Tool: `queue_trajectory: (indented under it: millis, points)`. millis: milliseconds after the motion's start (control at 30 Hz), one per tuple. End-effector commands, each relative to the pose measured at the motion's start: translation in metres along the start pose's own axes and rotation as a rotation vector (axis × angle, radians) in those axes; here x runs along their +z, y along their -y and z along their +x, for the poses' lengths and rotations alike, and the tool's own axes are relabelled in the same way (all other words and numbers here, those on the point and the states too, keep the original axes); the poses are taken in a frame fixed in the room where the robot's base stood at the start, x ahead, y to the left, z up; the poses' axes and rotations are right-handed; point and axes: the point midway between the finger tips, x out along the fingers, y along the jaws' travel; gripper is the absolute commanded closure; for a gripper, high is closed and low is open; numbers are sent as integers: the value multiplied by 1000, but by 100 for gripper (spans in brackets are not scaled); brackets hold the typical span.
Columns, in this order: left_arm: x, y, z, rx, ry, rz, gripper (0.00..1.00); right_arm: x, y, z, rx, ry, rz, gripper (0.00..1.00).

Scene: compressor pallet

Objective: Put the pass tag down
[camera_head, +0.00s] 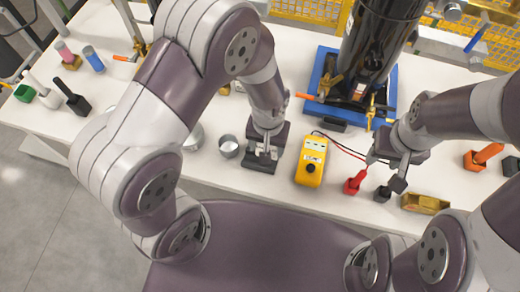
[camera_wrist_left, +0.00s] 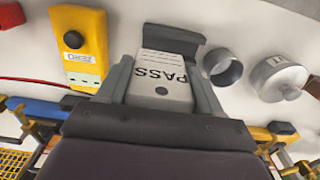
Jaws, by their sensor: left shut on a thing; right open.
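The white pass tag (camera_wrist_left: 160,80), lettered "PASS", sits between the fingers of my left gripper (camera_wrist_left: 160,88) in the left wrist view. In the head view my left gripper (camera_head: 266,150) is low over the table, and the tag shows only as a small pale patch. A dark grey holder (camera_head: 258,166) is right under the gripper; it also shows behind the tag in the left wrist view (camera_wrist_left: 188,36). I cannot tell whether the tag touches it. My right gripper (camera_head: 398,172) is open above a black clip (camera_head: 382,194).
A yellow meter (camera_head: 311,162) with leads stands right of the holder, and a metal cup (camera_head: 228,146) stands to its left. A red clip (camera_head: 355,183) and a brass block (camera_head: 425,203) lie near the front edge. A black cylinder on a blue pallet (camera_head: 318,72) stands behind.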

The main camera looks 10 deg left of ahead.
Motion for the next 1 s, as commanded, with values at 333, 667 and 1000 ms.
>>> queue_trajectory:
  millis: [333,667,1000]
  points:
    - [1,21,40,-1,4,2,63,0,0,2,0,0,0,56]
    - [0,20,54,0,-1,2,64,0,0,3,0,0,0,56]
    - [0,20,56,0,-1,2,9,0,0,4,0,0,0,56]
